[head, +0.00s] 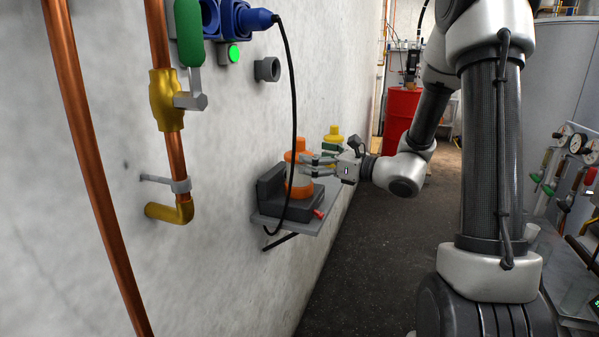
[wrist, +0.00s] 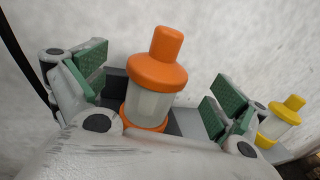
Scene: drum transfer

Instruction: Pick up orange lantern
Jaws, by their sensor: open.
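The orange lantern (head: 299,178) stands upright on a dark holder on a small wall shelf. It has an orange cap, a pale clear body and an orange base. In the wrist view the lantern (wrist: 154,85) stands between the two green-padded fingers of my gripper (wrist: 155,92), nearer the left finger. In the head view my gripper (head: 318,164) reaches in from the right, level with the lantern's body. The fingers are open, with a gap to the right of the lantern. I cannot tell whether the left finger touches it.
A yellow lantern (wrist: 281,121) stands to the right of my gripper, close to the right finger; it also shows behind in the head view (head: 334,139). A black cable (head: 294,110) hangs in front of the shelf (head: 268,222). The wall is close behind. A red drum (head: 402,112) stands farther back.

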